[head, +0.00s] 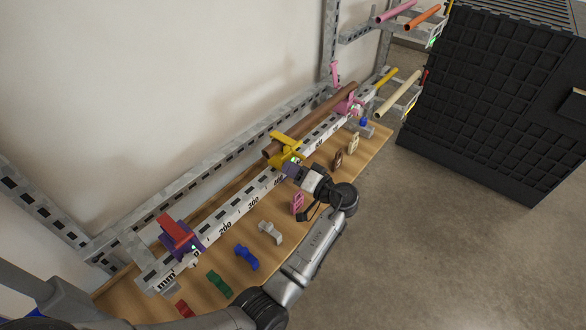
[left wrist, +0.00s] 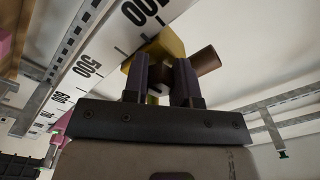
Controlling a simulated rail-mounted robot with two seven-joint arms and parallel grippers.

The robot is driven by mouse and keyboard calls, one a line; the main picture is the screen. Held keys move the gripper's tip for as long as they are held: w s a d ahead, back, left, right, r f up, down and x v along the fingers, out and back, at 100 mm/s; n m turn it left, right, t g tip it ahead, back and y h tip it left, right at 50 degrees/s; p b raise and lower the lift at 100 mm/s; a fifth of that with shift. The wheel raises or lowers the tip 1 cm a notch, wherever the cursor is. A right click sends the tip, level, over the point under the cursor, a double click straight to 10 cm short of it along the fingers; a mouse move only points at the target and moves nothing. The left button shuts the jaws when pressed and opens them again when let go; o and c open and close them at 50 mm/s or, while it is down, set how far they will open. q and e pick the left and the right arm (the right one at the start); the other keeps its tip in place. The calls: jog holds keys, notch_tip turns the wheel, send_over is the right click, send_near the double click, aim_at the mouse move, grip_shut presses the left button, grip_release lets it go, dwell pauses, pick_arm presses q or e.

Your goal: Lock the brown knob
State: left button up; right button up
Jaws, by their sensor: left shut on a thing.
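A long brown pipe (head: 325,113) lies along the wall-side rail and passes through a yellow clamp (head: 284,151). The clamp also shows in the left wrist view (left wrist: 165,46), with the brown pipe end (left wrist: 207,60) sticking out beside it. My left gripper (head: 291,169) is at the front of this clamp. Its purple fingers (left wrist: 167,75) are shut on a small part there, mostly hidden between them, so I cannot tell its colour or how far it is turned. A loose brown piece (head: 338,159) stands on the wooden board. My right gripper is not in view.
The white measuring rail (head: 233,208) runs along the wooden board (head: 316,176). A purple clamp with a red top (head: 177,236) and a pink clamp (head: 349,103) sit on it. Several coloured pieces stand on the board near my left arm. A black crate (head: 480,100) stands at right.

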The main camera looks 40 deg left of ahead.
pick_arm(q)
jog(key=o, duration=0.9)
jog(key=shift+w+d, duration=0.15)
jog(key=shift+d, duration=3.3)
jog(key=shift+w+d, duration=0.1)
jog(key=shift+d, duration=3.35)
